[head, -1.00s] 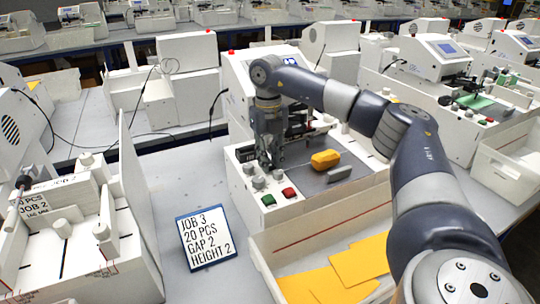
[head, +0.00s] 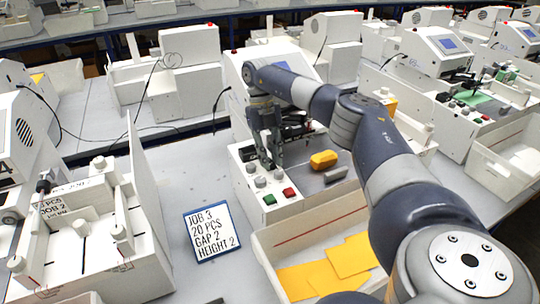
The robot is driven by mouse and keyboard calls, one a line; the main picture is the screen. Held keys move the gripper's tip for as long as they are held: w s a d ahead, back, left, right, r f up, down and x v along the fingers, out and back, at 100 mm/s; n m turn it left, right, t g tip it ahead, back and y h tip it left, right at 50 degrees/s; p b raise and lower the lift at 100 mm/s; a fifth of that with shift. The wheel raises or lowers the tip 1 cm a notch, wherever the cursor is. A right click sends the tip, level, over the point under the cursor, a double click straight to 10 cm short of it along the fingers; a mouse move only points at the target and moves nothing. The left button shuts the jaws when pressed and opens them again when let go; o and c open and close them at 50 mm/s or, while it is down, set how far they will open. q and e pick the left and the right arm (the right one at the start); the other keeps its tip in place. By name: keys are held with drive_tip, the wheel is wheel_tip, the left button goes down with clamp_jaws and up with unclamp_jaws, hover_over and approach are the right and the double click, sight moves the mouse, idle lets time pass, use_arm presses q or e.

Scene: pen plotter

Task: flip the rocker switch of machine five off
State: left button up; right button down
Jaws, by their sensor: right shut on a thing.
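My right gripper (head: 268,160) reaches down over the left end of the control panel of the middle machine (head: 262,75). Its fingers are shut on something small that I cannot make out. A black rocker-like switch (head: 247,153) sits on the panel just left of the fingers. Grey knobs (head: 260,182), a green button (head: 269,199) and a red button (head: 289,192) lie on the panel in front of them. No machine number is readable, so I cannot tell which is machine five. My left gripper is not in view.
A yellow-handled thing (head: 323,160) and a grey block (head: 335,174) lie on the machine's bed. A job card (head: 211,233) stands at front left. A tray (head: 285,252) holds yellow sheets. Another machine (head: 118,222) with tall white walls stands at left.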

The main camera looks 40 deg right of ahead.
drive_tip(key=c, duration=1.4)
unclamp_jaws()
drive_tip(key=shift+v, duration=3.8)
drive_tip(key=shift+w, duration=0.1)
